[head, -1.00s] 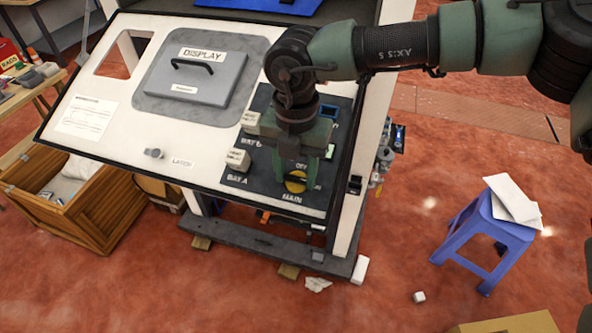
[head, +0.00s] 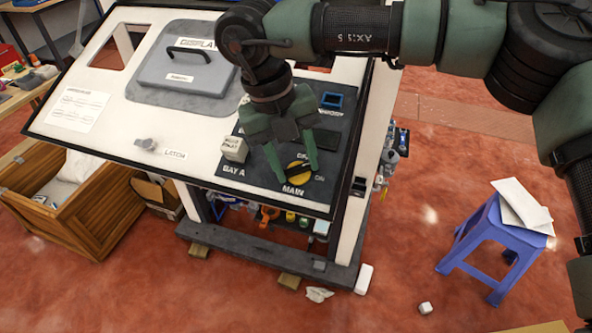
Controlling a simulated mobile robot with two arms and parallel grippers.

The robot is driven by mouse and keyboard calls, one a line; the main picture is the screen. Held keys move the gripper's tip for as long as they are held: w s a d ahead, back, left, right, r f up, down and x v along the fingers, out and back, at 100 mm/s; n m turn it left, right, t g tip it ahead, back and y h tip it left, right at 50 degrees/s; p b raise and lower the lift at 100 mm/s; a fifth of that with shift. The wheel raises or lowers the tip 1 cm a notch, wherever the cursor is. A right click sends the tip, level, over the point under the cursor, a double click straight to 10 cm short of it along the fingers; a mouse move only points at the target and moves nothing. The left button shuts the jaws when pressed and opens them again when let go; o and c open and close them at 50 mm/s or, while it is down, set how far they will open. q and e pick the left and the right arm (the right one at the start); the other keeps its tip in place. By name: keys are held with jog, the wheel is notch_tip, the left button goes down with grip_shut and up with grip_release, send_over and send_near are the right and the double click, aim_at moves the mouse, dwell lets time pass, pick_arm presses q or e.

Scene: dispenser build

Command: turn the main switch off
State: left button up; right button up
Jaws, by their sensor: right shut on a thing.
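The main switch (head: 299,174) is a round yellow dial with a dark grip bar, above the MAIN label at the lower right of the sloped panel (head: 215,120). The ON label is to its right; an upper label, partly covered, reads as OFF. My right gripper (head: 293,172) reaches down from above with its green fingers on either side of the switch, shut on it. The fingers partly hide the dial, so I cannot tell exactly where the bar points. My left gripper is not in view.
A pale block (head: 234,149) stands at BAY A, close left of the gripper. A grey display lid (head: 187,68) with a handle and a latch knob (head: 146,144) are further left.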

jog(key=n+h+b, duration=0.1)
jog(key=n, duration=0.1)
jog(key=n+t+b, duration=0.1)
jog(key=n+b, duration=0.1)
jog(key=n, duration=0.1)
jog(key=shift+a+f+h, duration=0.1)
jog(key=shift+a+h, duration=0.05)
jog(key=shift+h, duration=0.25)
jog(key=n+b, duration=0.1)
jog(key=n, duration=0.1)
jog(key=n+t+h+b, duration=0.1)
jog(key=n, duration=0.2)
jog(key=shift+s+a+t, duration=0.1)
jog(key=shift+t, duration=0.2)
jog(key=shift+n, duration=0.4)
jog(key=o, duration=1.1)
jog(key=shift+o, duration=1.4)
jog(key=shift+a, duration=0.1)
jog(key=b+v, duration=0.1)
jog(key=v, duration=0.6)
jog(key=shift+a+r, duration=0.2)
jog(key=shift+r, duration=0.05)
